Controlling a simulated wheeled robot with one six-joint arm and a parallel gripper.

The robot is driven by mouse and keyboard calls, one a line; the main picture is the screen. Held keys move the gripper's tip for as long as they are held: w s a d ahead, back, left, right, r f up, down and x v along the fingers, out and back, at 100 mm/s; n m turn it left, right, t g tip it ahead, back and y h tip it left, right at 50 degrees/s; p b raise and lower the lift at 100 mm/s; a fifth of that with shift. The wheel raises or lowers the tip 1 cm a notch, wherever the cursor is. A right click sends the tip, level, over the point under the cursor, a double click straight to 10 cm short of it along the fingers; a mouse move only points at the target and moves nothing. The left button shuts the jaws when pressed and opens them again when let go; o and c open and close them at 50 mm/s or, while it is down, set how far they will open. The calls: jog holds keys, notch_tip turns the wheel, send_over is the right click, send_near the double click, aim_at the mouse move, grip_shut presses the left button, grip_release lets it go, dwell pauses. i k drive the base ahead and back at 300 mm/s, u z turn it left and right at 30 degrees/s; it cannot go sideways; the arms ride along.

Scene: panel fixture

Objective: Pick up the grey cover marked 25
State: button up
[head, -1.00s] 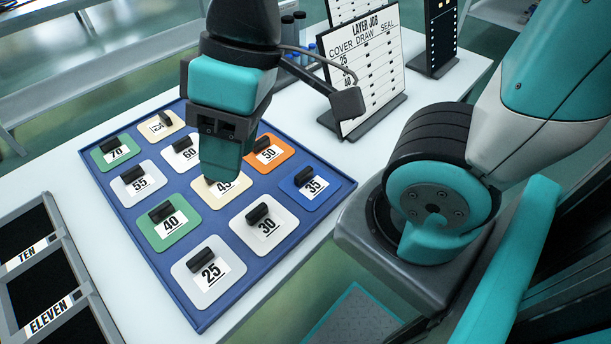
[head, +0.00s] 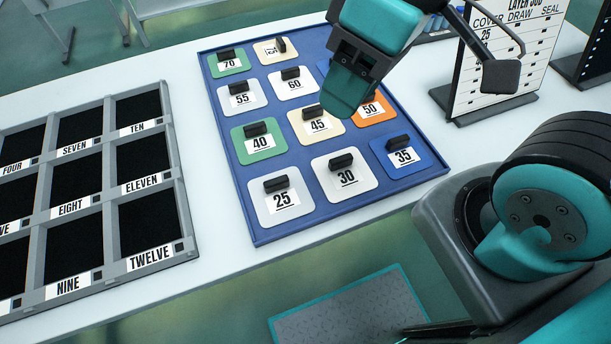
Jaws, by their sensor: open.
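The grey cover marked 25 (head: 264,211) lies at the near left corner of the blue tray (head: 262,237). It is a pale rounded square with a black handle on top and a white label. My gripper (head: 345,108) is above the tray, up and to the right of cover 25 in the head view, near the covers marked 45 (head: 302,134) and 50 (head: 384,113). It holds nothing that I can see. Its fingers are seen from the side, and the gap between them is hidden. It partly hides a blue cover behind it.
The pale cover marked 30 (head: 330,190) and the green cover marked 40 (head: 247,150) sit next to cover 25. A grey rack (head: 186,215) with black numbered compartments stands to the left. A list board (head: 500,75) stands at the back right.

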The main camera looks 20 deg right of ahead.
aim_at(284, 196)
jog(key=z, duration=2.95)
jog(key=k, duration=1.55)
jog(key=u, duration=2.3)
